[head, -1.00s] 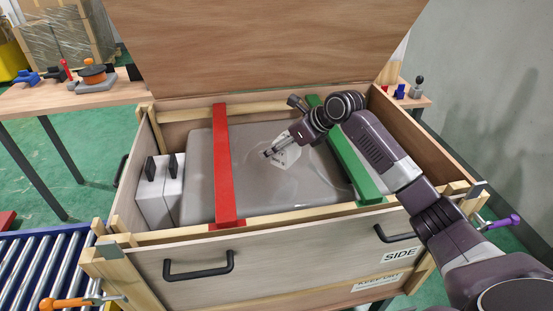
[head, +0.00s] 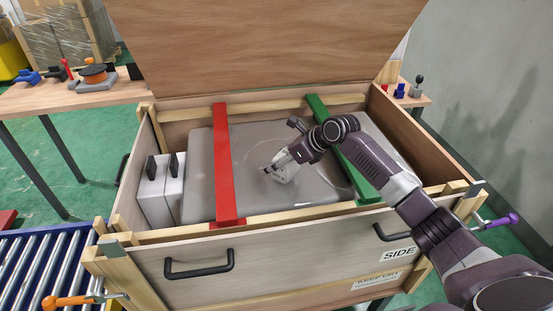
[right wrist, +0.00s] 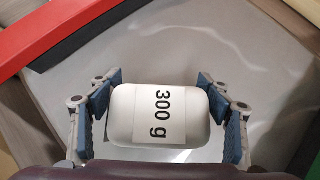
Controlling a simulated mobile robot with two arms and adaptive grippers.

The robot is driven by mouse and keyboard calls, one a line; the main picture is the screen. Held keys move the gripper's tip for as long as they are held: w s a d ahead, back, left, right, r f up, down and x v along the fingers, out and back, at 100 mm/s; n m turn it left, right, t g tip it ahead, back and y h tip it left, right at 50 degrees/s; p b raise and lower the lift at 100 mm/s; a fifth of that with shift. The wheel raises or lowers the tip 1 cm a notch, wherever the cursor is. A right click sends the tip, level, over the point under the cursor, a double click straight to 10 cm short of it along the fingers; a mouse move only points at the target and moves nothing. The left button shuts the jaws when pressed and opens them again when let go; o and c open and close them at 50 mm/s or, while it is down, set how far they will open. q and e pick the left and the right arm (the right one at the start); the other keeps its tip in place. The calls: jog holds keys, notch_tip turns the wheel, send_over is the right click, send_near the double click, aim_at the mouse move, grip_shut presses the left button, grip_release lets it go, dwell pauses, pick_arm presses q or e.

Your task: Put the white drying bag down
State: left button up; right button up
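The white drying bag (right wrist: 160,115), with a "300 g" label, sits between the finger pads of my right gripper (right wrist: 160,92) in the right wrist view. In the head view the bag (head: 284,173) shows small and white at my right gripper (head: 275,168), over the grey machine cover (head: 255,195) between the red and green bars. I cannot tell whether the bag's underside touches the cover. My left gripper is not in view.
The red bar (head: 221,160) and green bar (head: 338,150) span the open wooden crate (head: 300,232). Two white blocks with black handles (head: 152,195) stand at the crate's left. The raised lid (head: 265,45) is behind. Bare cover lies around the bag.

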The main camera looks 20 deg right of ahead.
jog(key=shift+o, duration=0.6)
jog(key=shift+r, duration=0.1)
jog(key=b+v, duration=0.1)
jog(key=v, duration=1.1)
